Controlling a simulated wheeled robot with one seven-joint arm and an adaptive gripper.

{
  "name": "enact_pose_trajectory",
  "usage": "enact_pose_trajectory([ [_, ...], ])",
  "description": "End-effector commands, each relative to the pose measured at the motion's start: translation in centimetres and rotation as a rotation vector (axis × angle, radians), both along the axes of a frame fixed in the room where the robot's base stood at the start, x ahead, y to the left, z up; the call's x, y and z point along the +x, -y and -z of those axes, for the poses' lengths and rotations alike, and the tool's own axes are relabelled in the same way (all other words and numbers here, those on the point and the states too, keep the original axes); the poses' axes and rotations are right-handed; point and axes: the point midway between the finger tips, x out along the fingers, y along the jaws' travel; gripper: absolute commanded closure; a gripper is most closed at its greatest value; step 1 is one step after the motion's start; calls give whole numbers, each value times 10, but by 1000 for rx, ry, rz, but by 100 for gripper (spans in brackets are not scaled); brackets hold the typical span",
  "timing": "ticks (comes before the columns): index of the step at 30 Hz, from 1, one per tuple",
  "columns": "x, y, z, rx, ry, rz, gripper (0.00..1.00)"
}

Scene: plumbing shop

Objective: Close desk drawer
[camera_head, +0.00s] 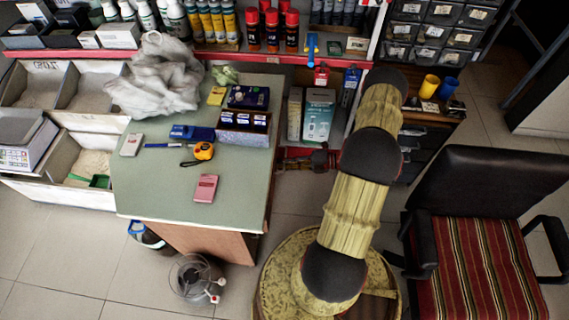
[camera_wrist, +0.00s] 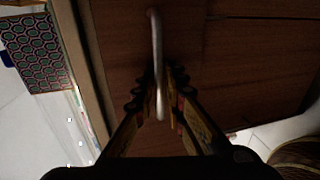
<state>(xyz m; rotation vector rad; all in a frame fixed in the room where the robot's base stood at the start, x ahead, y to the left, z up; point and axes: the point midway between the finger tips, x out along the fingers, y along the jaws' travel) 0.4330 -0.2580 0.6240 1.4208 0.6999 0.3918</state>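The desk (camera_head: 150,180) has a green top and brown wooden sides. Its drawer side faces right and is mostly hidden from the head view. In the wrist view a brown wooden drawer front (camera_wrist: 185,35) fills the middle, with a slim, bowed metal handle (camera_wrist: 157,45) on it. My gripper (camera_wrist: 160,78) faces this front, its fingers apart on either side of the handle. Whether a finger touches the handle is too dark to tell. In the head view my gripper (camera_head: 308,160) is just right of the desk edge, partly behind my arm. How far the drawer stands out cannot be seen.
A calculator-like pink item (camera_head: 205,188), an orange tape measure (camera_head: 203,151) and small boxes lie on the desk. A black chair with a striped seat (camera_head: 475,270) stands to the right. Shelves of bottles (camera_head: 220,25) line the back. A clear bin (camera_head: 195,278) stands on the floor.

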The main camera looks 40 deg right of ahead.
Motion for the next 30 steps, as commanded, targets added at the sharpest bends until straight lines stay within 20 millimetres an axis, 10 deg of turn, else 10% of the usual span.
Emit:
enact_pose_trajectory([
  [30, 1, 0, 0, -1, 0, 0, 100],
])
